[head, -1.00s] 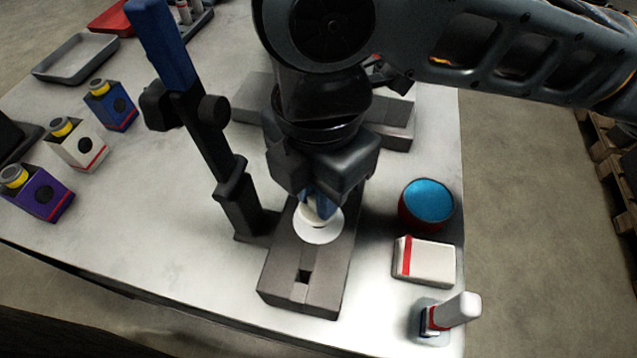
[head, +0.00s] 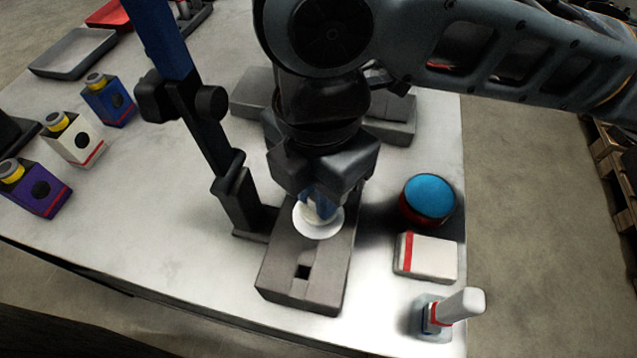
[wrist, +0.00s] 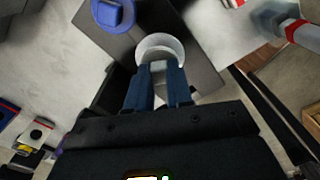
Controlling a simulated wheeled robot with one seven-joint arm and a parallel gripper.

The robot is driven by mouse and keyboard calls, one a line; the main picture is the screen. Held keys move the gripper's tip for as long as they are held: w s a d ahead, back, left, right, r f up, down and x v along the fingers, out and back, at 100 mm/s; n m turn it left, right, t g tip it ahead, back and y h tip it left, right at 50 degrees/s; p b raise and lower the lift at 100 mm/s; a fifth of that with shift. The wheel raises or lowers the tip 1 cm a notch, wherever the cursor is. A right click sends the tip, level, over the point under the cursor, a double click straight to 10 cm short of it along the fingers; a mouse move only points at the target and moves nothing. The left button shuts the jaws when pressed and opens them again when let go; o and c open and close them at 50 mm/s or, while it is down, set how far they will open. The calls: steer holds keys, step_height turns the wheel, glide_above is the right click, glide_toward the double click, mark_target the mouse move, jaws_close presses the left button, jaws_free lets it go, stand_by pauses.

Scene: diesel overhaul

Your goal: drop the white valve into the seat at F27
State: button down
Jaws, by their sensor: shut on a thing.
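My gripper (head: 319,208) points down over a dark grey block (head: 287,277) and is shut on the white valve (head: 318,228). The valve's round white head shows below the fingers. In the wrist view the blue fingers (wrist: 160,82) close on the valve's stem, with its pale round head (wrist: 160,45) beyond the tips. I cannot tell whether the valve touches the block. A purple round part (wrist: 113,13) sits on the block in the wrist view. No F27 label is readable.
A black stand with a blue top (head: 238,190) rises close left of the block. A red tub with blue contents (head: 430,197), a white box (head: 428,258) and a white-capped bottle (head: 455,308) stand to the right. Coloured boxes (head: 72,138) stand at left. The table's left middle is clear.

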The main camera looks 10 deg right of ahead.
steer(key=shift+f+b, duration=0.3)
steer(key=shift+f, duration=0.45)
stand_by(0.3)
steer(key=c, duration=0.5)
jaws_free()
steer(key=shift+r, duration=0.15)
steer(key=shift+r+p, duration=3.5)
steer(key=shift+r, duration=0.4)
steer(key=shift+f, duration=0.1)
